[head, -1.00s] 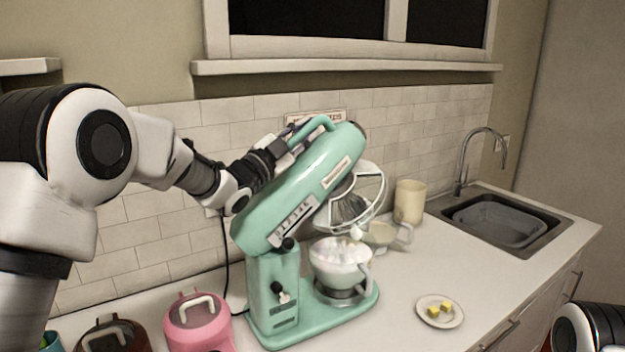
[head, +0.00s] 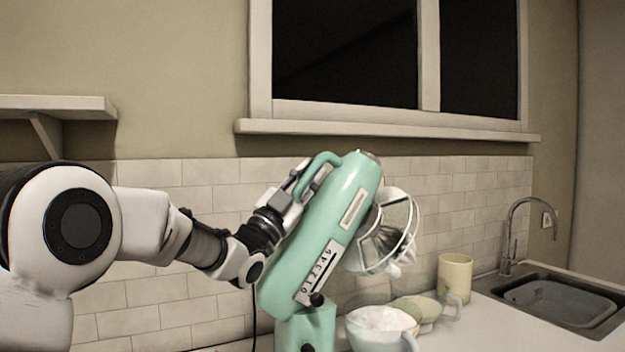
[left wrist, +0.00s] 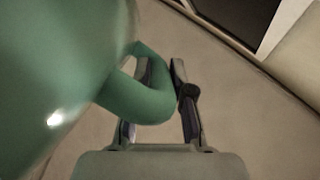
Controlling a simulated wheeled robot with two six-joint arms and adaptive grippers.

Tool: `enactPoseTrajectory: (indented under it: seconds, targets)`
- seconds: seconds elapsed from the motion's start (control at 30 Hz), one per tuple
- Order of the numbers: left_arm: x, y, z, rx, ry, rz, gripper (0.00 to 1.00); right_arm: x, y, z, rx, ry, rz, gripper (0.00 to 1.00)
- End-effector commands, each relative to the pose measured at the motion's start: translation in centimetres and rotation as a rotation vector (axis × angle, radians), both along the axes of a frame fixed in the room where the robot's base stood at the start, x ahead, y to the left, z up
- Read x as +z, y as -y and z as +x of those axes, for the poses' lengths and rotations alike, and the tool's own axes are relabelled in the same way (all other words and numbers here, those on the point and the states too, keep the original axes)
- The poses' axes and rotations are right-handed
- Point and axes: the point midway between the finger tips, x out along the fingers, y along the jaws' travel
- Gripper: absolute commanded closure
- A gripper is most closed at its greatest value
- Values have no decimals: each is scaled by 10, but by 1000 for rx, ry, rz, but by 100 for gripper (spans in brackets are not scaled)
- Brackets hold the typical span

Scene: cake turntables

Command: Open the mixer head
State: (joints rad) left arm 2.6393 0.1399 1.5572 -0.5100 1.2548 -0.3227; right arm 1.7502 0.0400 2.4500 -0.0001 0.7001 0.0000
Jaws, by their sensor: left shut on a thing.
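The mint-green mixer head (head: 325,235) is tilted steeply up on its stand (head: 306,331). Its whisk and wire guard (head: 385,232) are raised above the bowl (head: 381,323), which holds something white. My left gripper (head: 302,184) is at the handle (head: 318,169) on top of the head. In the left wrist view the green handle (left wrist: 143,100) passes between the two fingers (left wrist: 162,98), and the gripper is shut on it. The lower part of the stand is out of view. My right gripper is not in view.
A pale green bowl or cup (head: 419,307) and a cream canister (head: 454,276) stand right of the mixer. A sink with a tap (head: 511,236) is at the far right. A window sill (head: 390,136) and a shelf (head: 55,107) are above.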

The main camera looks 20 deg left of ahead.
Motion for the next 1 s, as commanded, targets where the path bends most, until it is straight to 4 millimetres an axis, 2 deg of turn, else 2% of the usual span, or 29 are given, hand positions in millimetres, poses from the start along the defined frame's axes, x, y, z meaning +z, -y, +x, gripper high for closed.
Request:
enactPoseTrajectory:
  seconds: [0.03, 0.1, 0.13, 0.4, 0.53, 0.9, 1.0]
  targets:
    - [10, -4, -2, 5, 18, -9, 100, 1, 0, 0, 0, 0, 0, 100]
    - [10, -4, -2, 5, 18, -9, 100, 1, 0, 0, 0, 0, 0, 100]
    - [10, -4, -2, 5, 18, -9, 68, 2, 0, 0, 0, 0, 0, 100]
    - [5, -2, -1, 3, 9, -5, 68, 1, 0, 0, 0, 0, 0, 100]
    - [-3, -7, -9, 3, 6, -6, 68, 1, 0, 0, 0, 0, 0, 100]
    - [-58, -38, -70, 4, 8, -10, 68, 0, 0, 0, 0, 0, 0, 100]
    - [-66, -43, -80, 5, 11, -10, 68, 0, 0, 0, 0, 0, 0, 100]
